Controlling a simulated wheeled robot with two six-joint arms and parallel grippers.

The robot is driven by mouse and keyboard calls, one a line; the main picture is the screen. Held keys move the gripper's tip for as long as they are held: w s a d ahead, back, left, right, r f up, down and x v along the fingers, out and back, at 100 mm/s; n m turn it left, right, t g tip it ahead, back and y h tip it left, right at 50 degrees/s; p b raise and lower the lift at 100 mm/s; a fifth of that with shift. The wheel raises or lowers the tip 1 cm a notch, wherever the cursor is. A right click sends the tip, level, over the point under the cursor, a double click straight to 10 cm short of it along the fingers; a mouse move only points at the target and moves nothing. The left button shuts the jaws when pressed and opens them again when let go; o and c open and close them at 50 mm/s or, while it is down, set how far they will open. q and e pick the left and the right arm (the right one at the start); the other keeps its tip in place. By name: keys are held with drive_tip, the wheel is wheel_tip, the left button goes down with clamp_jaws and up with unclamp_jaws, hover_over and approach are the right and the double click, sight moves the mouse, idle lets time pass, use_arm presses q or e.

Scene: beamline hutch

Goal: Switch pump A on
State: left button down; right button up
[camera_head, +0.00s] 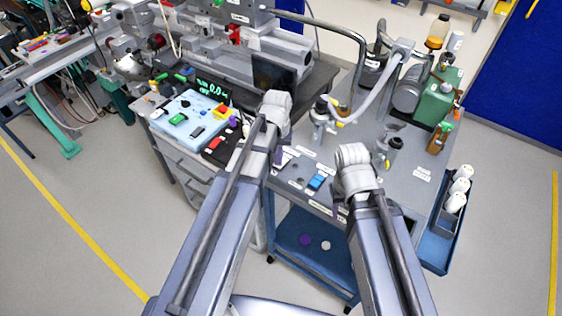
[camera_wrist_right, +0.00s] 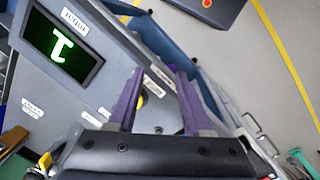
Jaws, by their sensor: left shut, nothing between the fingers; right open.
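The grey cart top (camera_head: 405,170) holds the pump equipment, with a green box-shaped unit (camera_head: 437,103) at its back right. A blue switch-like part (camera_head: 317,181) sits near the cart's front edge among small white labels, too small to read. I cannot tell which control belongs to pump A. My left gripper (camera_head: 279,158) is shut and empty, at the cart's left front edge, partly hidden by my arm. My right gripper is mostly hidden in the head view; in the right wrist view its purple fingers (camera_wrist_right: 158,88) are open and empty above a labelled grey surface.
A dark panel with a lit green sign (camera_wrist_right: 62,45) shows in the right wrist view. A bench with a light blue control box (camera_head: 187,117) and green readout (camera_head: 213,88) stands left. A blue side tray (camera_head: 440,245) with white bottles edges the cart.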

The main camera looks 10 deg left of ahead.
use_arm(q)
drive_tip(key=shift+f, duration=0.2)
drive_tip(key=shift+r, duration=0.15)
wheel_tip(320, 180, up, 7)
drive_tip(key=p, duration=0.7)
drive_tip(key=s+d+f+m+y+b, duration=0.1)
drive_tip(key=s+d+m, duration=0.4)
drive_tip(key=s+d, duration=0.5)
drive_tip(key=s+b, duration=0.1)
drive_tip(key=s, duration=0.3)
drive_tip(key=shift+s+d+f+m, duration=0.15)
drive_tip(key=shift+d+f+m, duration=0.1)
drive_tip(key=shift+f+m, duration=0.15)
